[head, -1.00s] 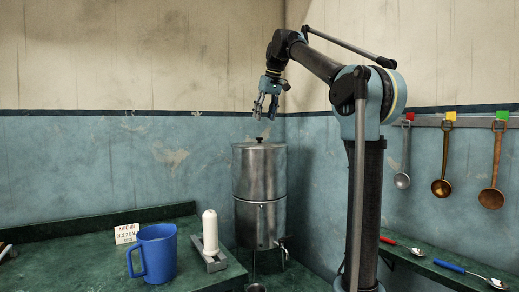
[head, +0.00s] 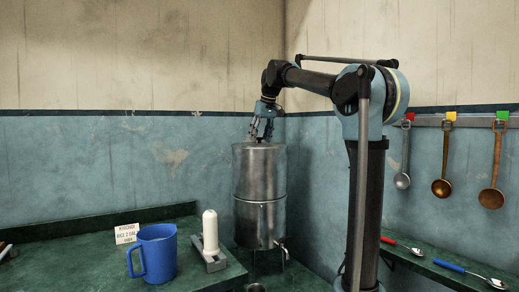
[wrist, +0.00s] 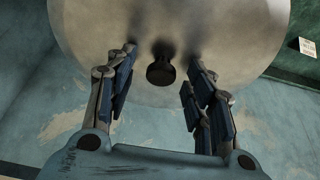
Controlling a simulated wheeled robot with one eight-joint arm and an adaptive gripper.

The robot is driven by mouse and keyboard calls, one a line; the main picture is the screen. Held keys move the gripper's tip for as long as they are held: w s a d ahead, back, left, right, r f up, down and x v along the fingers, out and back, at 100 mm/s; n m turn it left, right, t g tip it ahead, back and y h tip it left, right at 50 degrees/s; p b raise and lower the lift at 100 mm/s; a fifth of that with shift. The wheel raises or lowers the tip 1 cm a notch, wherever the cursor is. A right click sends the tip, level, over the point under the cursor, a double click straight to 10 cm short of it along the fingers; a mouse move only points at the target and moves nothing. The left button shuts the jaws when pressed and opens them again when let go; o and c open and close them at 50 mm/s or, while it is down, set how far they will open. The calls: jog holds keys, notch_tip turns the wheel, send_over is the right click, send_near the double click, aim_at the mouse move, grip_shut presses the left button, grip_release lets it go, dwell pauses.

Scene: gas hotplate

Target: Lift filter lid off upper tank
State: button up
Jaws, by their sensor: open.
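The metal filter tank (head: 259,185) stands in the corner, with its round lid (head: 243,146) on top. In the wrist view the lid (wrist: 220,22) is a pale disc with a dark knob (wrist: 160,72) near its edge in the picture. My gripper (head: 262,136) points down just above the lid. In the wrist view my gripper (wrist: 162,82) is open, with one finger on each side of the knob and a gap on both sides. The knob is hard to make out behind the fingers in the head view.
A blue jug (head: 156,254), a white filter candle (head: 210,233) on a grey holder and a small sign (head: 126,234) are on the green counter at left. Ladles (head: 442,187) hang on the right wall. Spoons (head: 402,245) lie on the right ledge.

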grip_shut()
jog(key=shift+r, duration=0.1)
notch_tip(320, 180, up, 13)
dwell(1.2)
